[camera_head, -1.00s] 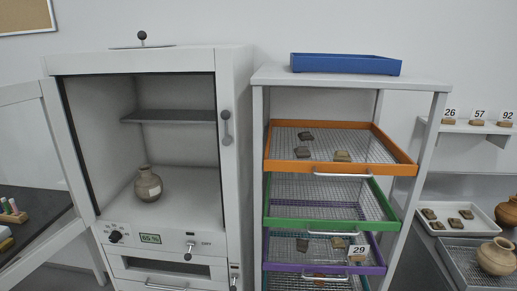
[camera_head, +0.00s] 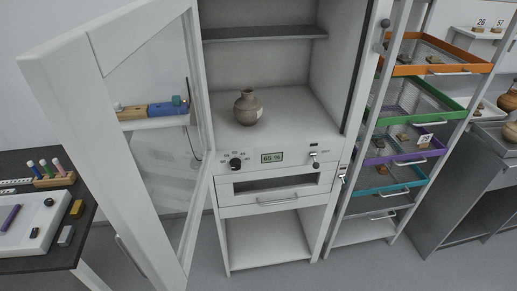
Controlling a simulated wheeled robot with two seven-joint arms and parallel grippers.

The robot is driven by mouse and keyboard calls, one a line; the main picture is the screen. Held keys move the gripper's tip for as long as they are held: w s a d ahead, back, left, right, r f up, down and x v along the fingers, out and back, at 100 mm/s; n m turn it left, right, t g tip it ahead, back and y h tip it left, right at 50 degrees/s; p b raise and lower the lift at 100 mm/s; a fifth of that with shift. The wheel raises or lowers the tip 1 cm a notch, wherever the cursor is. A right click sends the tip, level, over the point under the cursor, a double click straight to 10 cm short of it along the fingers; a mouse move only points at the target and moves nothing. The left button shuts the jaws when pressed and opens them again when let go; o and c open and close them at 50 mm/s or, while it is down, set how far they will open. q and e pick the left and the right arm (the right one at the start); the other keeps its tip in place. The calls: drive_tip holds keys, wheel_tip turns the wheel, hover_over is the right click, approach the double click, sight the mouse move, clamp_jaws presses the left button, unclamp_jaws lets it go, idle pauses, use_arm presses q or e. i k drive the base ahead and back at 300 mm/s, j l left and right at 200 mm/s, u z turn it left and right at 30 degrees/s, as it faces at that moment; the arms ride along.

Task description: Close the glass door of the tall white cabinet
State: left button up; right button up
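The tall white cabinet (camera_head: 215,170) stands in the middle of the head view. Its glass door (camera_head: 68,95) is hinged on the cabinet's left side and stands wide open, swung out toward me and to the left. A brown clay jar (camera_head: 248,107) stands upright on the floor of the cabinet's upper compartment, under a grey shelf (camera_head: 265,33). A dark knob (camera_head: 385,22) shows on the cabinet's right front post. Neither of my grippers is in view.
A dark table (camera_head: 72,237) with a white device, pens and small blocks is at the left, near the door. A rack with coloured wire drawers (camera_head: 440,68) stands close at the cabinet's right, several drawers pulled out. Grey floor (camera_head: 300,278) is clear in front.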

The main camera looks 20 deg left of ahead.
sight(66, 73)
drive_tip(key=i+j, duration=0.1)
drive_tip(key=j, duration=0.7)
drive_tip(key=j+z, duration=0.1)
drive_tip(key=j, duration=0.7)
drive_tip(key=i, duration=0.05)
